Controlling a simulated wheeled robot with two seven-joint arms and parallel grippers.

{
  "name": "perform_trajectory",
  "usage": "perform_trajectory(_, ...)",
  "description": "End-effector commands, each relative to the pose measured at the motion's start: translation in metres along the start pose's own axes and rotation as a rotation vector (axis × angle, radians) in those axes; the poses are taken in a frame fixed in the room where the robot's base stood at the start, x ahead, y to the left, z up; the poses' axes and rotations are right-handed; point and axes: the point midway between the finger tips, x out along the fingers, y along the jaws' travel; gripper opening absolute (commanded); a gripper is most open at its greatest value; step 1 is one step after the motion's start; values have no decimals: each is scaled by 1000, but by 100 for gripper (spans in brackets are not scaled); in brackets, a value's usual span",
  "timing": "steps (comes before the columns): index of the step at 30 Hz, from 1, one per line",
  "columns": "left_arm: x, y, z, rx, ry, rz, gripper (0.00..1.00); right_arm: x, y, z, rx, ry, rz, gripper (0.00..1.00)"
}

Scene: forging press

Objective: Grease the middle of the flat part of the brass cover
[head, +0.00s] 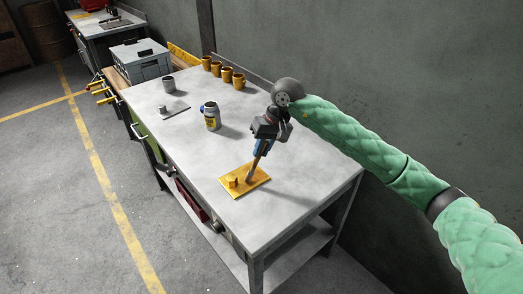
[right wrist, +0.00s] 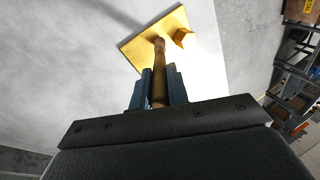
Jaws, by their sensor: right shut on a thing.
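The brass cover (head: 262,179) is a flat yellow plate with a small raised piece near its left end, lying near the table's front edge. My right gripper (head: 262,146) is above it, shut on a brown-handled tool, likely a grease brush (head: 256,164). The tool slants down, and its lower end (head: 249,178) is at or just above the flat part, near the middle; I cannot tell whether it touches. The right wrist view shows the tool (right wrist: 159,75) between the blue fingers (right wrist: 159,88), its far end over the cover (right wrist: 143,43) beside the raised piece. My left gripper is out of view.
A can with a yellow label (head: 212,122) stands farther back on the table (head: 295,180). The table's right end is clear.

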Motion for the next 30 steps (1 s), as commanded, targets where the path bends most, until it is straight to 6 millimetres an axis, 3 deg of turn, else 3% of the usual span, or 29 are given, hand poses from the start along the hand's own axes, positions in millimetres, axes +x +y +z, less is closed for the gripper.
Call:
perform_trajectory(8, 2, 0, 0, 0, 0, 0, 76, -3, -1, -1, -1, 1, 0, 0)
perform_trajectory(21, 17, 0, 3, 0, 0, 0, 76, -26, -10, -3, -1, 1, 0, 0)
perform_trajectory(30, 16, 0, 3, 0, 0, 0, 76, -28, -10, -3, 0, 0, 0, 0)
